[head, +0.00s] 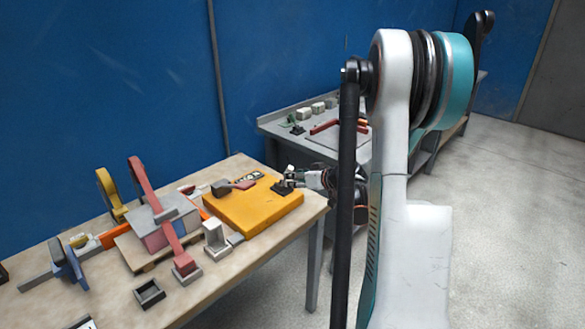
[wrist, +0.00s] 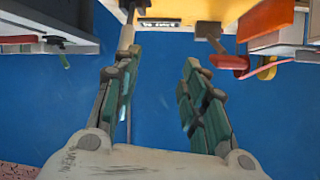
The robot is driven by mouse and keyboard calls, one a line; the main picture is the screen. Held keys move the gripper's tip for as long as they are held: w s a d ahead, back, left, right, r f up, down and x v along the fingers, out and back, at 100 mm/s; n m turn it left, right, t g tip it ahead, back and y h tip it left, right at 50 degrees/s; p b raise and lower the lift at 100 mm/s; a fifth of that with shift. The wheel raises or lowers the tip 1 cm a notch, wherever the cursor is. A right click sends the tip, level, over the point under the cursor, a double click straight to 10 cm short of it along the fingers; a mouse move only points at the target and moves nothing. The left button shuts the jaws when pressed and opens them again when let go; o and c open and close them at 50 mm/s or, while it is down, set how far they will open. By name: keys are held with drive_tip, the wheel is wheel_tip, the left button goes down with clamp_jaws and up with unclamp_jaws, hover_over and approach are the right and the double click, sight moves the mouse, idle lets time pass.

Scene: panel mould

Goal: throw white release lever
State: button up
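The orange panel box (head: 255,208) lies on the near table. A black mount (head: 282,188) sits on it, right beside my gripper (head: 292,178) in the head view. In the wrist view, which shows the scene upside down, a pale lever bar (wrist: 126,38) hangs from the orange box (wrist: 180,10) and runs to one finger of my gripper (wrist: 155,75). The fingers are spread apart with empty space between them. The bar lines up with the left finger, not the gap; I cannot tell whether they touch. In the head view the white lever is not clearly distinguishable.
A grey lever with a dark red end (head: 236,186) lies on the box, with a small label (wrist: 160,22) nearby. Clamps with a red arm (head: 142,180) and a yellow hook (head: 108,190) crowd the table's left. A second bench (head: 270,128) stands behind.

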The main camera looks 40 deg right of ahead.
drive_tip(key=s+d, duration=0.1)
drive_tip(key=d, duration=0.4)
drive_tip(key=shift+t+h, duration=0.4)
drive_tip(key=b+x, duration=0.1)
drive_tip(key=x, duration=0.3)
drive_tip(key=b+x, duration=0.1)
drive_tip(key=x, duration=0.4)
drive_tip(key=b+x, duration=0.1)
drive_tip(key=x, duration=0.3)
drive_tip(key=shift+f, duration=0.4)
drive_tip(key=shift+c, duration=0.6)
clamp_jaws()
